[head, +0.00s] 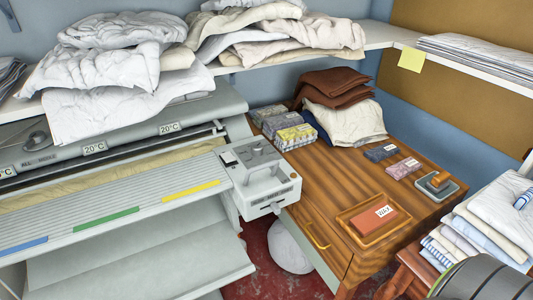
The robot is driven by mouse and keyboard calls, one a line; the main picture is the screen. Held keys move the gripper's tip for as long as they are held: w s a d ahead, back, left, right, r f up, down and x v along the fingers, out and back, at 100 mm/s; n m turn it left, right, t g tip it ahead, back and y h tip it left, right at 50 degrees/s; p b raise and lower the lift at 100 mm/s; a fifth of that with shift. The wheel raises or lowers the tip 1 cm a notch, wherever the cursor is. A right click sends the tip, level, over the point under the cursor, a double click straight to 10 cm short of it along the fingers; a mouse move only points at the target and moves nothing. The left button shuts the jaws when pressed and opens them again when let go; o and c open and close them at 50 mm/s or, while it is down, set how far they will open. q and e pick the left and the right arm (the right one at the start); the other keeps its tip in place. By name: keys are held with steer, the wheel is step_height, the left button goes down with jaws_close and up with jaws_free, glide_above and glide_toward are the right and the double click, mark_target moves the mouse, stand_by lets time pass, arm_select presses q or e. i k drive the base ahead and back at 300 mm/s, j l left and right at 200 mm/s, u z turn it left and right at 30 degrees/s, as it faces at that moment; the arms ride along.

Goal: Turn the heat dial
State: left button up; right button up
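The rotary ironer (110,200) fills the left of the head view, with a pale feed board and a long grey cover. A light grey control box (266,180) sits at its right end. Small raised fittings (258,150) and a dark square (229,158) show on its top, and a small dark round part (277,208) shows low on its front. I cannot tell which part is the heat dial. Labels reading 20°C (172,128) stand along the cover. Neither of my grippers is in view.
A wooden table (330,190) right of the ironer holds a tray with a wax block (375,217), small packets and folded cloths. A shelf (385,36) with linen runs behind. Folded linen (480,225) is stacked at the right. Red floor shows below.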

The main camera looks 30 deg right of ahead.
mark_target(257, 148)
steer(key=k+z, duration=0.1)
steer(key=z, duration=1.15)
